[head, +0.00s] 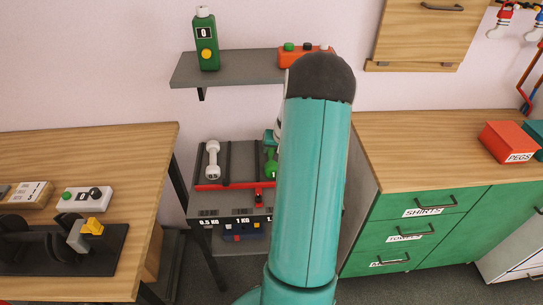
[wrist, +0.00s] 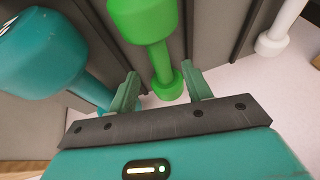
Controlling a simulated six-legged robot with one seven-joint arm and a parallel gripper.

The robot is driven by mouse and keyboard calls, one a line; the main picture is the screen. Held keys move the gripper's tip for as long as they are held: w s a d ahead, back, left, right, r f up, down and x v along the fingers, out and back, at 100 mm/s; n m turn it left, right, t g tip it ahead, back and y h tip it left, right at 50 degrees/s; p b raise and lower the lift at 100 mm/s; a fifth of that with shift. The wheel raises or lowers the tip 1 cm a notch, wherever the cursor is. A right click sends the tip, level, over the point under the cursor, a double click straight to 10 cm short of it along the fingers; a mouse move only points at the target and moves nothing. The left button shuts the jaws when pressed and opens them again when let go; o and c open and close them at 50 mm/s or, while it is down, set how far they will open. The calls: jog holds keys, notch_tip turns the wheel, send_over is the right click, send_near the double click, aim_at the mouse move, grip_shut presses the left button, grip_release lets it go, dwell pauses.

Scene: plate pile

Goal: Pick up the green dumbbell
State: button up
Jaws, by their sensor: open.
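The green dumbbell (head: 270,164) lies on the grey rack, partly hidden behind my arm in the head view. In the wrist view the green dumbbell (wrist: 145,20) runs down from the top middle, with its smaller-looking end low in the picture. My gripper (wrist: 162,76) is open, with one finger on each side of the dumbbell's handle and lower end. Gaps show between the fingers and the dumbbell, and the gripper holds nothing. In the head view my arm hides most of the gripper.
A teal dumbbell (wrist: 42,52) lies left of the green one in the wrist view, close to the left finger. A white dumbbell (wrist: 284,28) lies to the right, also in the head view (head: 213,160). Grey dividers separate them. A shelf (head: 235,69) hangs above the rack.

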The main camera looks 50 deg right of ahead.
aim_at(272, 154)
jog(key=x, duration=0.4)
jog(key=shift+w+d+f, duration=0.1)
jog(key=shift+w+f, duration=0.1)
jog(key=shift+f, duration=0.15)
grip_shut()
jog(key=shift+r, duration=0.1)
